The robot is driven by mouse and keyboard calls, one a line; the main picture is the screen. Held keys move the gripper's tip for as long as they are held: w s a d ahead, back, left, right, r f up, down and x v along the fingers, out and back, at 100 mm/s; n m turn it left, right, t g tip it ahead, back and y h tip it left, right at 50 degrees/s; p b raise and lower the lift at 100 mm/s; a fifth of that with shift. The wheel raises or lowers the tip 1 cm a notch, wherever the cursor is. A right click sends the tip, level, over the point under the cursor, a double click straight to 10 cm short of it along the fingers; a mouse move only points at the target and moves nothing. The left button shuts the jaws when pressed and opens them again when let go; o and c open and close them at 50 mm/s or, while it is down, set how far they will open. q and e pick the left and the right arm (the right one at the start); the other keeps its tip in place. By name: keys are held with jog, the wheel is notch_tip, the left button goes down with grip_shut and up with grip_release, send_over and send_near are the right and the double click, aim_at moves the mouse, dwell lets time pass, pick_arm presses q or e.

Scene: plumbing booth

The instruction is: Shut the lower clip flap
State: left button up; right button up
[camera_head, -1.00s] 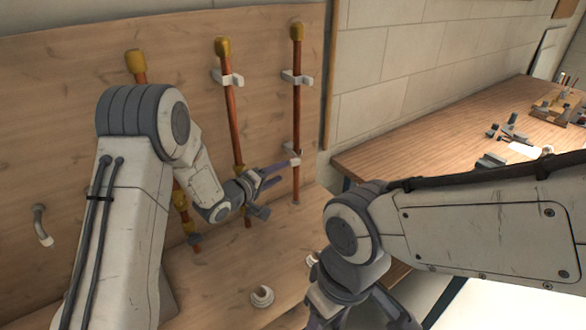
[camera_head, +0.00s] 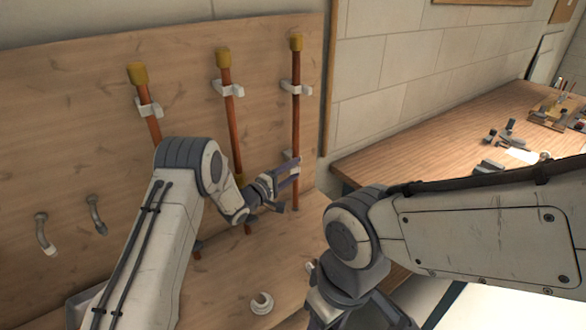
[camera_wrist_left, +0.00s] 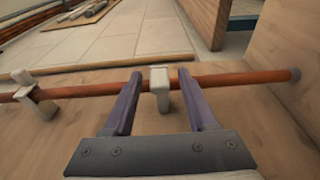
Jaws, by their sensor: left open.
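The lower clip (camera_wrist_left: 159,88) is a small white block at the copper pipe (camera_wrist_left: 228,80) in the left wrist view. It lies between the two fingers of my left gripper (camera_wrist_left: 160,98), which is open and straddles it with a gap on each side. Whether the flap is fully closed over the pipe is not clear. In the head view the lower clip (camera_head: 289,155) shows on the right-hand pipe (camera_head: 296,125), partly hidden by my left gripper (camera_head: 287,178). The upper clip (camera_head: 296,89) is higher on that pipe. My right gripper (camera_head: 355,312) is partly cut off by the bottom edge.
Two more clipped copper pipes (camera_head: 234,140) stand to the left, partly behind my left arm. Two grey hooks (camera_head: 96,215) are on the wooden panel (camera_head: 60,120). A white ring-like fitting (camera_head: 262,302) lies on the ledge. A workbench (camera_head: 420,145) with tools stands right.

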pick_arm(q)
jog(key=shift+w+d, duration=0.15)
grip_shut()
